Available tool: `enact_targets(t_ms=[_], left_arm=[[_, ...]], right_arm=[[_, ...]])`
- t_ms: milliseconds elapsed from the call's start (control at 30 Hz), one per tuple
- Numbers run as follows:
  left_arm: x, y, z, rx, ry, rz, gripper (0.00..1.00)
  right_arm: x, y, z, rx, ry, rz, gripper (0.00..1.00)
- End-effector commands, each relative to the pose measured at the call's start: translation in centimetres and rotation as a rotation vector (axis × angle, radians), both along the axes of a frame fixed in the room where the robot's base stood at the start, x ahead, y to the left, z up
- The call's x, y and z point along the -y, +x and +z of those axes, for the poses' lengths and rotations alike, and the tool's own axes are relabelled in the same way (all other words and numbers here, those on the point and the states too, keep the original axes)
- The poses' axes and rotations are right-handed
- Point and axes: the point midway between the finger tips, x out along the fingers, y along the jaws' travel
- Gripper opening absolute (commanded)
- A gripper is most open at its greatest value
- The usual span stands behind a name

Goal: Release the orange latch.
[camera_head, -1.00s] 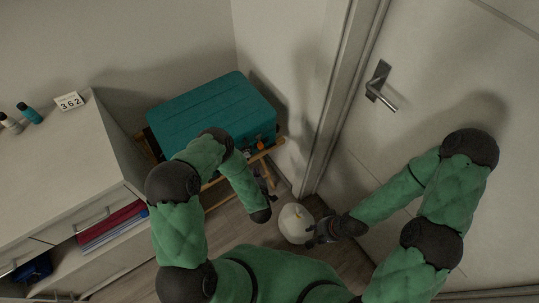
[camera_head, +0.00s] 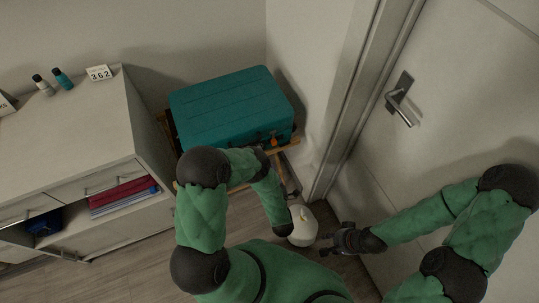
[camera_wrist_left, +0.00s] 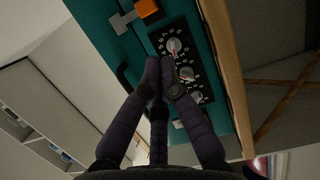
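A teal suitcase (camera_head: 232,105) lies on a wooden rack, with its front face towards me. The orange latch (camera_head: 273,142) is a small block on that front face, near its right end. In the left wrist view the orange latch (camera_wrist_left: 147,9) is at the top, beside a black panel with numbered dials (camera_wrist_left: 187,74). My left gripper (camera_wrist_left: 161,76) has its fingertips together in front of the dials, below the latch in that view, holding nothing visible. In the head view my left forearm hides it. My right gripper (camera_head: 332,242) is empty, its fingers spread, low near the door.
A white rounded object (camera_head: 303,226) stands on the floor by my right gripper. The wooden rack (camera_wrist_left: 226,80) runs beside the suitcase face. A cabinet (camera_head: 75,135) stands at left, and a door with a lever handle (camera_head: 398,100) at right.

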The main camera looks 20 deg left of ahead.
Motion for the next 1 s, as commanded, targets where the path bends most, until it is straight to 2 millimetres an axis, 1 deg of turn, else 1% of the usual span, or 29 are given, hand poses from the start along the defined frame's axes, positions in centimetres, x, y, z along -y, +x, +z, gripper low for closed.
enact_targets(t_ms=[167,400,600,800,1000], left_arm=[[-1.2,1.6,-0.1,0.001,0.001,0.004,0.00],[-3.5,5.0,-0.1,0.002,0.002,0.003,0.00],[-4.9,7.1,-0.2,-0.001,0.001,0.002,0.00],[-5.5,8.0,0.0,-0.002,0.001,0.000,0.00],[-5.5,8.1,0.0,-0.002,0.001,0.000,0.00]], right_arm=[[0.0,0.0,-0.7,0.000,0.000,0.000,0.40],[0.0,0.0,-1.8,0.000,0.000,0.000,0.40],[0.0,0.0,-2.5,0.000,0.000,0.000,0.40],[0.0,0.0,-2.7,0.000,0.000,0.000,0.40],[0.0,0.0,-2.7,0.000,0.000,0.000,0.40]])
